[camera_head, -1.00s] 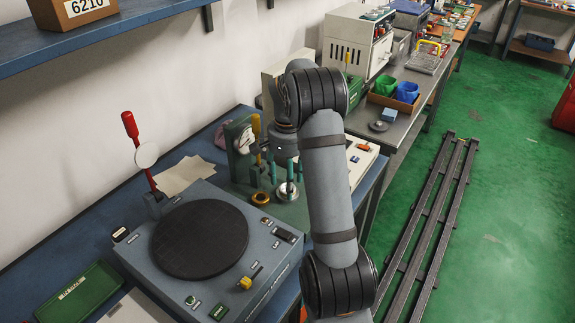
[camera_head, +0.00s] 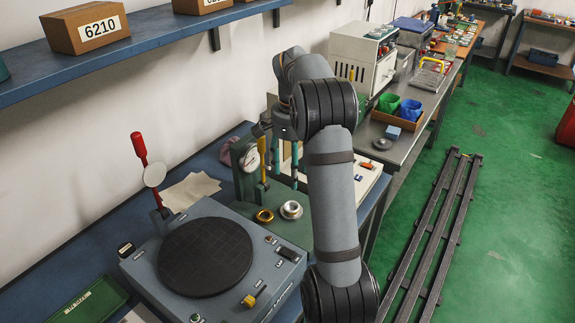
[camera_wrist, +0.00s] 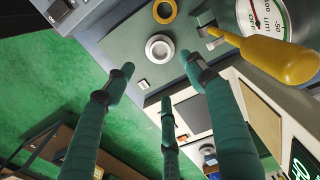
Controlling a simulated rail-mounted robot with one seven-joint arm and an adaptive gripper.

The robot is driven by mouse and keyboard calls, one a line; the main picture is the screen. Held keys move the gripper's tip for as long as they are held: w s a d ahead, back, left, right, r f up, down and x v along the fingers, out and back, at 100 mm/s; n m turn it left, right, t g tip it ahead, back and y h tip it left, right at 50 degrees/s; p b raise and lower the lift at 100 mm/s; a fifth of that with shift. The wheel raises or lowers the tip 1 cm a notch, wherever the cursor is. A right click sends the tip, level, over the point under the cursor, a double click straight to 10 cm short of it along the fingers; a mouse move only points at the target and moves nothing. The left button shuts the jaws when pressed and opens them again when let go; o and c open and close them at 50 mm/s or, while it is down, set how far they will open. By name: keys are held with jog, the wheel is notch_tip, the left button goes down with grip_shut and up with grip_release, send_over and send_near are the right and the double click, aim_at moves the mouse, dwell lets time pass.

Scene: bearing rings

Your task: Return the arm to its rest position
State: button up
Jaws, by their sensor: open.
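My gripper (camera_head: 285,176), with teal fingers, hangs from the bent arm above the green gauge stand's base. In the wrist view its fingers (camera_wrist: 158,76) are spread and nothing is between them. A silver ring (camera_head: 291,210) sits on the base below the fingertips; it also shows in the wrist view (camera_wrist: 159,48). A brass-coloured ring (camera_head: 264,216) lies just left of it, also in the wrist view (camera_wrist: 165,11). My forearm hides part of the bench behind it.
The dial gauge (camera_head: 249,158) and a yellow handle (camera_head: 262,165) stand close left of the fingers. A grey machine with a dark round plate (camera_head: 205,257) is in front. A shelf (camera_head: 160,33) with boxes runs above left. Green floor (camera_head: 510,220) is open at right.

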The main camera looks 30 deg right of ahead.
aim_at(292, 203)
notch_tip(292, 203, down, 12)
jog(key=shift+f+b, duration=0.2)
jog(key=shift+b, duration=1.05)
jog(key=shift+r, duration=1.7)
